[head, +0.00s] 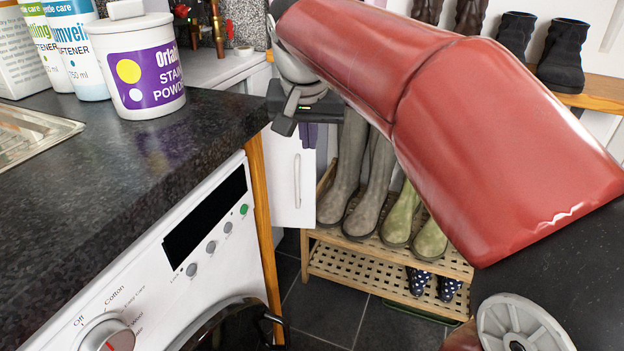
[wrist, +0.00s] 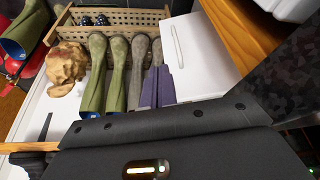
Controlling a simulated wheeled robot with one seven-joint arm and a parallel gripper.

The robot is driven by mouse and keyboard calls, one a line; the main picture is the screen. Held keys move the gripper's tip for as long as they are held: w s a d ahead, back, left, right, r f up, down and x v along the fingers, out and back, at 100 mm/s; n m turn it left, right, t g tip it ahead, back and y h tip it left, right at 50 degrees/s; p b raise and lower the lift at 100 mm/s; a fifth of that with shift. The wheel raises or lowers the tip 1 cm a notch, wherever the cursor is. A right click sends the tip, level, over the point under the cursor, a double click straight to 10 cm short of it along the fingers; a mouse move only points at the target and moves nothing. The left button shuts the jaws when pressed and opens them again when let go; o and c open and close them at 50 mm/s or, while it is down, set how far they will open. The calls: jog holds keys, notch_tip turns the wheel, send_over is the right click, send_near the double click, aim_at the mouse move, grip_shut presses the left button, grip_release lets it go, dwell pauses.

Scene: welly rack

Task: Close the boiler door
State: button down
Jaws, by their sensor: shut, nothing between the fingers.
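The white boiler door (head: 293,178), with a pale bar handle, stands ajar beyond the end of the dark worktop in the head view. It also shows in the wrist view (wrist: 205,65), to the right of my fingers. My gripper (head: 308,143) is shut and empty, with its purple fingers pointing down near the door's upper right part. In the wrist view my gripper's two fingers (wrist: 158,72) lie together beside the door's left edge. I cannot tell whether they touch it. My red arm hides part of the area behind.
A slatted rack (head: 385,262) with grey and green wellies stands right of the door. A washing machine (head: 165,270) and the worktop (head: 110,165) with a stain powder tub (head: 135,65) are at left. Dark floor tiles (head: 320,315) are clear in front of the rack.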

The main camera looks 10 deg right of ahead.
jog(key=b, duration=0.1)
send_near(314, 176)
notch_tip(314, 176, down, 8)
jog(key=s, duration=0.3)
jog(key=w, duration=0.3)
jog(key=shift+w+d+r, duration=0.15)
jog(key=shift+w+r, duration=0.05)
jog(key=shift+w, duration=0.1)
jog(key=shift+w+d, duration=0.1)
jog(key=shift+w, duration=0.3)
